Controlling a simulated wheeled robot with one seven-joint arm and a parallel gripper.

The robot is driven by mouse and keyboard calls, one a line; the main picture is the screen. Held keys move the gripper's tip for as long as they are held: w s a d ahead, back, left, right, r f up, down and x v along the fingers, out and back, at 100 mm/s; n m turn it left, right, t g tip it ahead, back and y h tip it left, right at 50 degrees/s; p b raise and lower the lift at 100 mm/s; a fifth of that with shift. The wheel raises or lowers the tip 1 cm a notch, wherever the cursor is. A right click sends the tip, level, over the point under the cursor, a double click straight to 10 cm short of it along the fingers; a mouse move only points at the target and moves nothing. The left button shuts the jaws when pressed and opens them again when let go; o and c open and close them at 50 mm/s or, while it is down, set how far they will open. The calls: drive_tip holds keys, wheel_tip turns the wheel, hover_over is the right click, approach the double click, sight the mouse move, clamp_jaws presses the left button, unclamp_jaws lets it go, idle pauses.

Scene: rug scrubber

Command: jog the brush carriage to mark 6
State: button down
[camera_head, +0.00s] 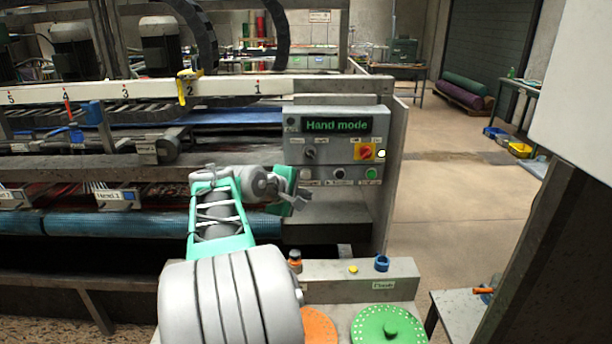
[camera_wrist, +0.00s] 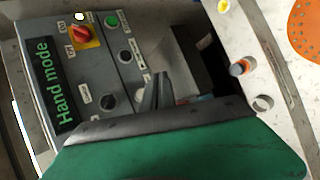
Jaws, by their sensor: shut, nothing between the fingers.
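The control panel (camera_head: 335,140) has a display (camera_head: 338,125) reading "Hand mode". On it are a dark selector knob (camera_head: 310,154), a red-on-yellow switch (camera_head: 365,152), a pale button (camera_head: 306,174), a dark-centred button (camera_head: 339,173) and a green button (camera_head: 371,173). My gripper (camera_head: 301,198) is shut and empty, just below the panel's lower left. In the wrist view its fingers (camera_wrist: 157,90) show beside the lower button row, apparently not pressing anything. A yellow pointer (camera_head: 186,88) stands at mark 2 on the white scale (camera_head: 225,88). Marks 1 to 5 show, rising leftward; mark 6 is out of view.
A green perforated disc (camera_head: 388,326) lies in front. A dark post (camera_head: 530,260) stands at right.

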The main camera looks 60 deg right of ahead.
sight(304, 179)
drive_tip(key=shift+w+d+p, duration=0.5)
drive_tip(key=shift+w+d, duration=0.05)
drive_tip(key=shift+d, duration=0.55)
drive_tip(key=shift+w+d+p, duration=0.55)
drive_tip(key=shift+w+d, duration=0.05)
drive_tip(key=shift+d, duration=0.55)
drive_tip(key=shift+w+d+p, duration=0.5)
drive_tip(key=shift+w+d, duration=0.05)
drive_tip(key=shift+d, duration=0.55)
drive_tip(key=shift+w+d+r+p, duration=0.15)
drive_tip(key=shift+d+p, duration=0.1)
drive_tip(key=shift+p, duration=0.2)
drive_tip(key=shift+d+f, duration=0.15)
drive_tip(key=shift+f, duration=0.05)
